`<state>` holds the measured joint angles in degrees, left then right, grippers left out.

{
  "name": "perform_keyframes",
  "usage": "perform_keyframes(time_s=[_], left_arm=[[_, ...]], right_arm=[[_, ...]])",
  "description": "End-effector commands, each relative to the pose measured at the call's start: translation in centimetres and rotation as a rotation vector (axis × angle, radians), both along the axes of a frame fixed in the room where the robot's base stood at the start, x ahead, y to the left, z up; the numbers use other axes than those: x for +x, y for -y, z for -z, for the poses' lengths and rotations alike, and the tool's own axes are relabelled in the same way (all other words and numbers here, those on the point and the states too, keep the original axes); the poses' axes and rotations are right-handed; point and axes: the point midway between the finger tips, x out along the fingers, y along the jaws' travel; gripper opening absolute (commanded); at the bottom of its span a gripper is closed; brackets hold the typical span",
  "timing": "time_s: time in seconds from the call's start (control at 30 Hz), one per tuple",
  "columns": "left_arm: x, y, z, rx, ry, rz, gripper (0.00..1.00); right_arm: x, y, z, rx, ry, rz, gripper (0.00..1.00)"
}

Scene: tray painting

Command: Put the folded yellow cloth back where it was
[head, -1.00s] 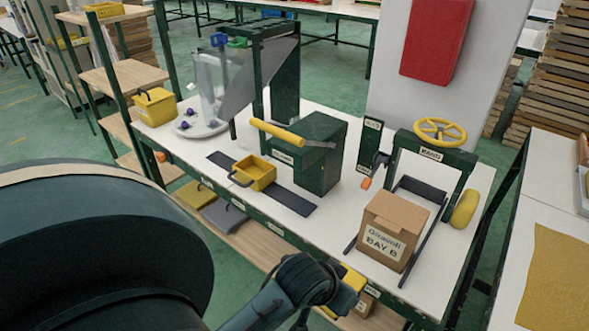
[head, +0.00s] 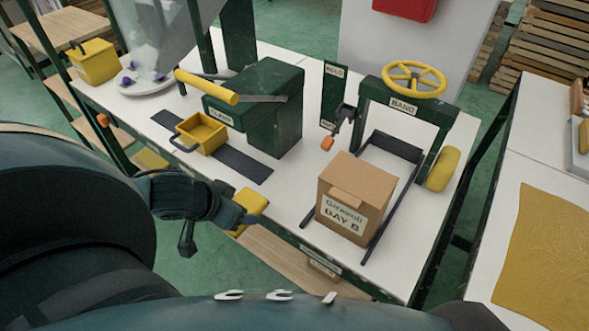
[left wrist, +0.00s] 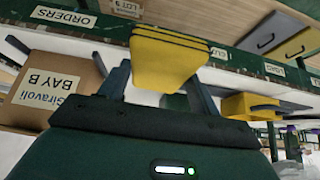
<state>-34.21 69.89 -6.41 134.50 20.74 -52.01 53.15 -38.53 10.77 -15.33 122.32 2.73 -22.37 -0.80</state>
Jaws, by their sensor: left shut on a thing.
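The folded yellow cloth (head: 249,206) is at the bench's front edge in the head view, near the right end of the black strip. My left gripper (head: 235,212) is shut on it. In the left wrist view the cloth (left wrist: 167,55) shows as a stack of yellow layers between the two fingers (left wrist: 160,88), in front of the bench edge. I cannot tell its exact height against the bench top. My arm hides part of the lower shelf. My right gripper is not in view.
The white bench holds a yellow tray (head: 201,134) on a black strip (head: 245,163), a green press (head: 262,110), a BAY B carton (head: 355,197) and a yellow handwheel (head: 414,79). A lower shelf (head: 285,260) runs underneath. A yellow sheet (head: 545,250) lies on the right table.

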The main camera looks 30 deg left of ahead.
Motion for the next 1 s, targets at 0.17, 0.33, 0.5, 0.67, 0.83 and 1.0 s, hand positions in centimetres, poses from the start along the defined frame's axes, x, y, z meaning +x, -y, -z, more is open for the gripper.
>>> perform_keyframes(time_s=[0.17, 0.33, 0.5, 0.67, 0.83, 1.0], left_arm=[[2.0, 0.1, 0.0, 0.0, 0.011, -0.003, 0.45], [4.4, 0.3, -0.1, -0.001, 0.01, -0.004, 0.45], [7.2, 0.5, -0.2, -0.001, 0.009, -0.004, 0.45], [10.3, 0.8, -0.2, -0.003, 0.009, -0.002, 0.45], [14.0, 1.1, -0.2, -0.002, 0.007, -0.002, 0.45], [16.4, 1.3, -0.1, 0.0, 0.003, 0.0, 0.45]], right_arm=[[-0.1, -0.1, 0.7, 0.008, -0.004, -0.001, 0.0], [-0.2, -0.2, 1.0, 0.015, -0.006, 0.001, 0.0], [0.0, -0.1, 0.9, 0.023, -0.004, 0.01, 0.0], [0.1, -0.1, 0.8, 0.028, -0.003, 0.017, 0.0], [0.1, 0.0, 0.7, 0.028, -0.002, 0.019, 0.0], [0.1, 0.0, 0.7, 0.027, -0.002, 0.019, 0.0]])
